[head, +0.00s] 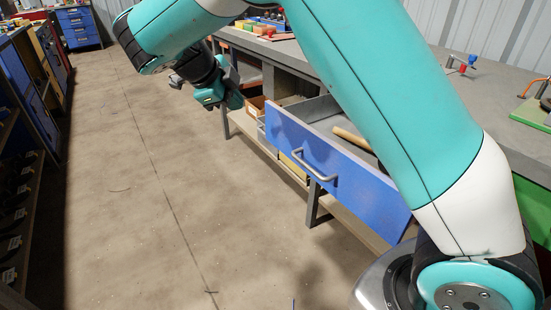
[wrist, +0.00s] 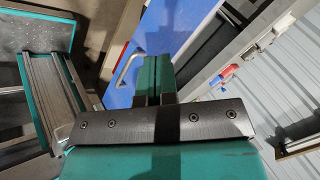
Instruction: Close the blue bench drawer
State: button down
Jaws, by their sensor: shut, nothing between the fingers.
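The blue bench drawer (head: 285,133) stands pulled out from the grey bench, its inside showing from above. A bar handle (head: 315,168) is on its blue front. A tool with a wooden handle (head: 352,138) lies inside; my arm hides part of the drawer. My gripper (head: 234,98) is beyond the drawer's far end in the head view, apart from the handle. In the wrist view, its teal fingers (wrist: 152,78) are together and empty, with the blue front (wrist: 182,28) and handle (wrist: 128,68) behind them. I cannot tell whether they touch the front.
The grey bench top (head: 435,85) runs along the right, with small red and blue items (head: 462,64) on it. Shelves and cabinets (head: 38,85) line the left. A blue drawer cabinet (head: 80,28) stands at the back. The floor (head: 125,190) between is mostly clear.

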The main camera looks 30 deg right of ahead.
notch_tip(320, 180, down, 5)
jog(key=m+h+b, duration=0.2)
jog(key=m, duration=0.5)
jog(key=m+g+b, duration=0.1)
jog(key=m+b, duration=0.1)
jog(key=b, duration=0.3)
send_near(281, 139)
jog(key=x, duration=0.5)
jog(key=shift+f, duration=0.55)
jog(key=shift+d, duration=0.55)
